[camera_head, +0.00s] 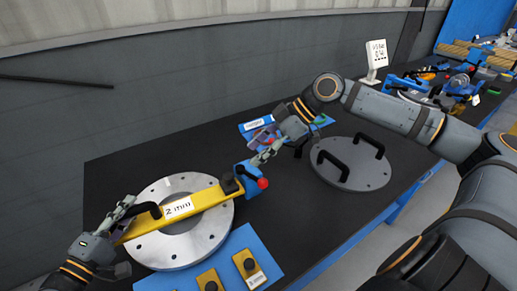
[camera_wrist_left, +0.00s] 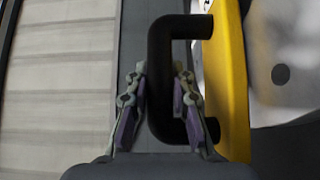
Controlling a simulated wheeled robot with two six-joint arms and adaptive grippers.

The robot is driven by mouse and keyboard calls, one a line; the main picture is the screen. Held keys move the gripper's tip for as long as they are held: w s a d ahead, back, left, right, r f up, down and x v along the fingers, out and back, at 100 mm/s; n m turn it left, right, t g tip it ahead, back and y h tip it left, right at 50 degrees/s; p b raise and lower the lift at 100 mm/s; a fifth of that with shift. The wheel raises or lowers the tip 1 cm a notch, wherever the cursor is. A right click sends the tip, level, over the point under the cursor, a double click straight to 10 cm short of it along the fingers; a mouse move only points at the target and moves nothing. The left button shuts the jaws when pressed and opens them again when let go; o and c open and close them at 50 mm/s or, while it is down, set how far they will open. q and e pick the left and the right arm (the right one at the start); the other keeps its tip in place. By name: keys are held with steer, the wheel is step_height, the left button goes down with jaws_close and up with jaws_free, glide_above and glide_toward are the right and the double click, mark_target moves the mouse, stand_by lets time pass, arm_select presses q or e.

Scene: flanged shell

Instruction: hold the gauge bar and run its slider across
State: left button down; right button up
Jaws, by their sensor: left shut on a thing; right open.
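The yellow gauge bar (camera_head: 193,206), with a white label reading about "2 mm", lies across a silver flanged ring (camera_head: 190,243) with bolt holes. Its black handle (camera_wrist_left: 160,75) is at the left end. My left gripper (camera_head: 130,208) is shut on this handle, with a finger on each side of its grip in the left wrist view. The blue slider (camera_head: 246,178), with a red knob (camera_head: 263,183), is at the bar's right end, beside a black knob (camera_head: 229,183). My right gripper (camera_head: 262,157) is open just above and behind the slider; contact cannot be told.
A dark round lid (camera_head: 350,178) with two black handles lies to the right. A blue mat (camera_head: 238,241) with small yellow blocks (camera_head: 247,264) is at the front. Small items lie behind my right gripper. A white display (camera_head: 376,55) stands at the back.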

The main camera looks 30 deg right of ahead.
arm_select(q)
steer(key=shift+r, duration=0.1)
steer(key=c, duration=1.1)
jaws_free()
steer(key=shift+s+a, duration=0.2)
steer(key=shift+a, duration=0.05)
steer(key=v, duration=0.7)
